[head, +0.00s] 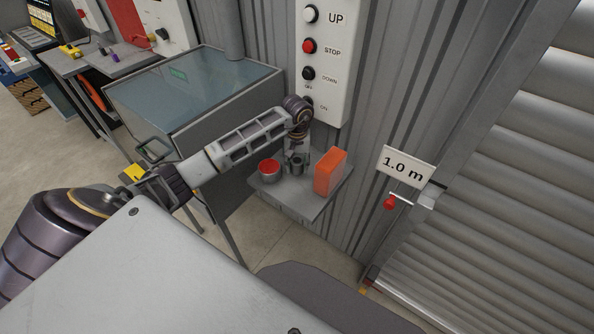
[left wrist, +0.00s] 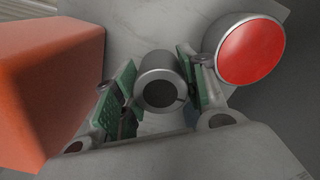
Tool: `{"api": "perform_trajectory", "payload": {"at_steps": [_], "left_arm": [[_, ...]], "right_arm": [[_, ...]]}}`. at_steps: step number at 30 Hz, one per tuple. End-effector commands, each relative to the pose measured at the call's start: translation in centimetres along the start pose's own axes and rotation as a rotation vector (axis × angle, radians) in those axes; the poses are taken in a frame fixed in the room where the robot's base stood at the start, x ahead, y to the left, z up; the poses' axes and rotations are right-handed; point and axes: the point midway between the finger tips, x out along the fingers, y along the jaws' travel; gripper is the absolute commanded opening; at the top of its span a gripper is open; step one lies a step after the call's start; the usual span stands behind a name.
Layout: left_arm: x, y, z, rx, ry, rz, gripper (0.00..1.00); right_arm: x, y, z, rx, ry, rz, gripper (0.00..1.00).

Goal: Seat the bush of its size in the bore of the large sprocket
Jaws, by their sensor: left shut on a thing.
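A grey metal bush (left wrist: 158,80), a short cylinder with a dark round opening, is between the green-padded fingers of my left gripper (left wrist: 157,96) in the left wrist view. In the head view, my left gripper (head: 297,153) points down at the small shelf and is shut on the bush (head: 297,166). The bush is at or just above the shelf surface; I cannot tell whether it touches. The large sprocket is not in view. My right gripper is not in view.
The small grey shelf (head: 300,203) also bears a red-topped can (head: 269,171) on the left and an orange block (head: 330,172) on the right, both close to the gripper. A glass-topped cabinet (head: 190,88) stands left. A control panel (head: 325,60) is on the wall behind.

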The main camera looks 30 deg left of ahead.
Motion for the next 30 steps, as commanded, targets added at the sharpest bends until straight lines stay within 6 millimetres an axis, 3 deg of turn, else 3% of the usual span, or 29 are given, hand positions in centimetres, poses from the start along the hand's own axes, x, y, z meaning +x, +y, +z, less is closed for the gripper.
{"api": "perform_trajectory", "payload": {"at_steps": [7,18,30], "left_arm": [[0.5,0.0,0.0,-0.001,-0.001,0.000,0.12],[3.6,0.0,0.0,-0.001,-0.001,0.000,0.12],[3.9,0.0,0.0,0.000,0.001,-0.001,0.12]], "right_arm": [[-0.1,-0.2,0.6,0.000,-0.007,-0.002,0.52],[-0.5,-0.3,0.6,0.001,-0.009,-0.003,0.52],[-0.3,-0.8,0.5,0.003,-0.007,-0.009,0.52]]}}
